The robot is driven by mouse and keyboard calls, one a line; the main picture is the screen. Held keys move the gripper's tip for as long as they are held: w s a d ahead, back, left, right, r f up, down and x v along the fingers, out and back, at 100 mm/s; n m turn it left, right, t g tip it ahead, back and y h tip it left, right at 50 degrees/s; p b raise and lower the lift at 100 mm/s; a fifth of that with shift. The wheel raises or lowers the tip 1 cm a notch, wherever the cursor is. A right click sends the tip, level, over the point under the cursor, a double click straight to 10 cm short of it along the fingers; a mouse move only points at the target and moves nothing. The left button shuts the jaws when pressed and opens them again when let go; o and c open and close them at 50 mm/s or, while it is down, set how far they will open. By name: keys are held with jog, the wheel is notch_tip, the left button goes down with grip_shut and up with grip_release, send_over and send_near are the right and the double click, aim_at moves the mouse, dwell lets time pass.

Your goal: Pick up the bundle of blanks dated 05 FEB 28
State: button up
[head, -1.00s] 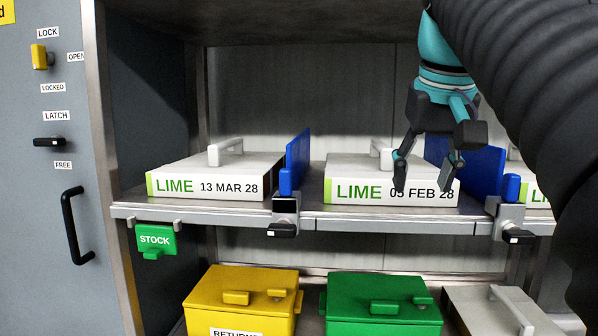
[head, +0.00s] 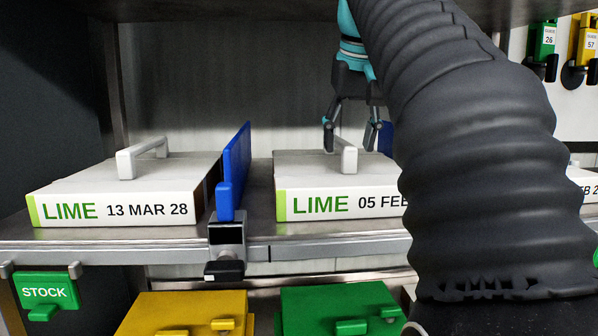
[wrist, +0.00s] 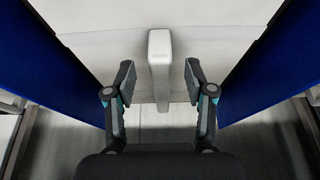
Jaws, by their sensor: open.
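The bundle of blanks dated 05 FEB 28 (head: 300,206) is a flat white pack with a green LIME label, lying on the upper shelf. My arm covers the right end of its date. A white handle (head: 349,158) stands up from its top. My gripper (head: 352,148) is open above the pack, by the handle. In the wrist view my gripper (wrist: 159,80) has one finger on each side of the handle (wrist: 160,62), with a gap on both sides.
A blue divider (head: 236,165) stands left of the bundle, and another blue divider (head: 385,138) is partly hidden at its right. A LIME bundle dated 13 MAR 28 (head: 120,208) lies further left. Yellow (head: 185,310) and green (head: 335,305) boxes sit below.

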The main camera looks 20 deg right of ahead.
aim_at(339, 139)
jog(key=shift+w+d+p, duration=0.2)
jog(key=shift+w+d, duration=0.1)
jog(key=shift+w, duration=0.75)
jog(key=shift+w+d+p, duration=0.15)
jog(key=shift+w+d, duration=0.1)
jog(key=shift+w, duration=0.8)
jog(key=shift+w+d, duration=0.15)
jog(key=shift+w, duration=0.4)
jog(key=shift+w+d, duration=0.15)
jog(key=shift+w, duration=0.4)
jog(key=b+x, duration=0.1)
jog(key=x, duration=0.2)
jog(key=shift+w, duration=0.1)
grip_shut()
jog(key=shift+r, duration=0.1)
